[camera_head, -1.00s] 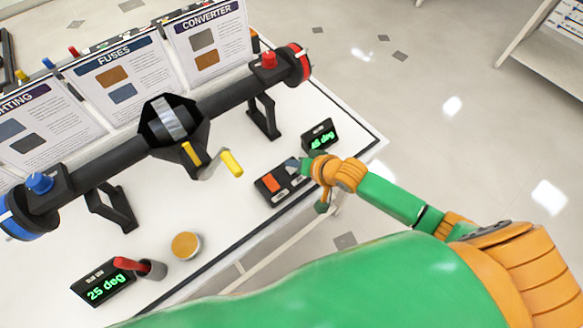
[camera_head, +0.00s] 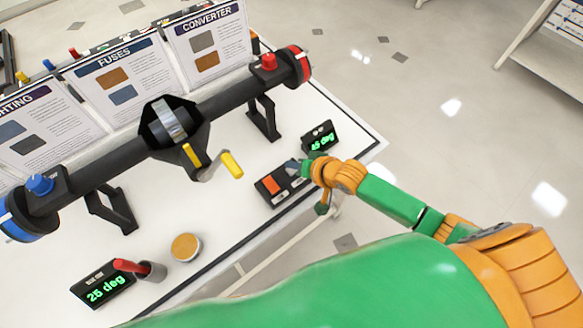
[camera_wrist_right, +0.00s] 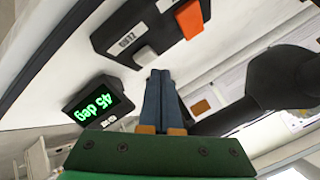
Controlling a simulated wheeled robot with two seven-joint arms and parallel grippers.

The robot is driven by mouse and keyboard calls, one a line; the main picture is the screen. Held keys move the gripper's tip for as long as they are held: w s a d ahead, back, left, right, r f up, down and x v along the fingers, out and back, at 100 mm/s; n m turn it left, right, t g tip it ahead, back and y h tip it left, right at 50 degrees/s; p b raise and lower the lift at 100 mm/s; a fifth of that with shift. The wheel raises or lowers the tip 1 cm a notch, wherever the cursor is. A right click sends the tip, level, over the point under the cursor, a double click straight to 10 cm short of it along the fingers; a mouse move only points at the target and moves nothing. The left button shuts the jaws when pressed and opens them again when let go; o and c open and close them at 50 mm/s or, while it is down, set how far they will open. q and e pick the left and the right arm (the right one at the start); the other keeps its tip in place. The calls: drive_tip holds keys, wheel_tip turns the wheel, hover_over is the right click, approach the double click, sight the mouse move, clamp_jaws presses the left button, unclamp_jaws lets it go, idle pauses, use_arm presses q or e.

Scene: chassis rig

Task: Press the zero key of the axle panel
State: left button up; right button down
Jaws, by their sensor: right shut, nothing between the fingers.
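The axle panel (camera_head: 285,190) is a dark box with an orange key and a grey key near the table's front right. In the right wrist view the panel (camera_wrist_right: 112,25) carries a label reading ZERO (camera_wrist_right: 127,40), upside down, beside the grey key (camera_wrist_right: 146,55). The orange key (camera_wrist_right: 190,19) sits farther along it and also shows in the head view (camera_head: 270,184). My right gripper (camera_head: 297,167) is shut and empty at the grey key. In the wrist view its fingertips (camera_wrist_right: 160,73) are right by that key; I cannot tell whether they touch. My left gripper is not in view.
A display reading 45 deg (camera_head: 320,138) stands just beyond my right gripper. The black axle (camera_head: 225,98) with a yellow-handled crank (camera_head: 231,164) runs across the table. A 25 deg display (camera_head: 103,285), a red-handled lever (camera_head: 130,266) and an orange-topped disc (camera_head: 186,246) are at front left.

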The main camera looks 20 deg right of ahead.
sight(294, 173)
idle(0.8)
drive_tip(key=shift+f, duration=0.4)
drive_tip(key=shift+f+b, duration=0.35)
drive_tip(key=shift+f, duration=0.15)
idle(0.4)
drive_tip(key=shift+r, duration=0.15)
drive_tip(key=shift+r+p, duration=0.8)
drive_tip(key=shift+p, duration=0.3)
wheel_tip(294, 173, up, 5)
drive_tip(key=p, duration=0.6)
drive_tip(key=shift+r, duration=0.1)
